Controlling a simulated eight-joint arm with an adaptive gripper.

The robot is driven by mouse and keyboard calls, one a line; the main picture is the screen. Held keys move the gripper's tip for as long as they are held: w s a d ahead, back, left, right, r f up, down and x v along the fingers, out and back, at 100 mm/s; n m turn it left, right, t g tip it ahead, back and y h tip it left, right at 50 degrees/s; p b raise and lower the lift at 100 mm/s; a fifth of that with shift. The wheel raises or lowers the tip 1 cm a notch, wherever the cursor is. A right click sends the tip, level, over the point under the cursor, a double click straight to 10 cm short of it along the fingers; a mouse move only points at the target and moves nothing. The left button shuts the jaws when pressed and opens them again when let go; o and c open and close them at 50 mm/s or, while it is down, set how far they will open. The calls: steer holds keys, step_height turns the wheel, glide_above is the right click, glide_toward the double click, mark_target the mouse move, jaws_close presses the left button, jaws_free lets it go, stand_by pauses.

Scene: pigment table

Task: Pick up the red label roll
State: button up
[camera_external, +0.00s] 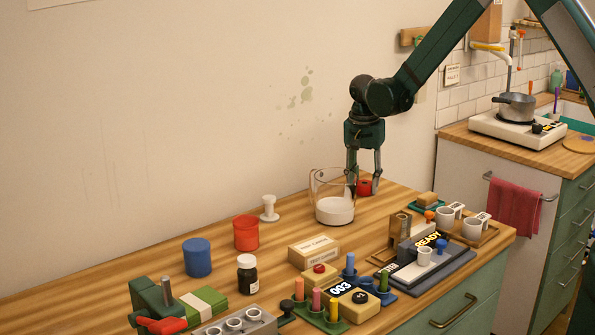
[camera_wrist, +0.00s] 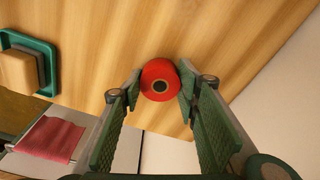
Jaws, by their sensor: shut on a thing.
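The red label roll (camera_external: 364,187) is near the back of the wooden table, just right of the glass beaker. In the wrist view the fingertips (camera_wrist: 159,88) flank the roll. I cannot tell whether the roll touches the table.
The glass beaker (camera_external: 334,209) with white contents stands close on the left. A white spool (camera_external: 269,208), a red cup (camera_external: 246,233) and a blue cup (camera_external: 197,257) are further left. A sponge on a green tray (camera_external: 413,204) lies to the right. The wall is close behind.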

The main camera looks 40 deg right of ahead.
mark_target(364, 183)
steer(key=shift+r, duration=4.9)
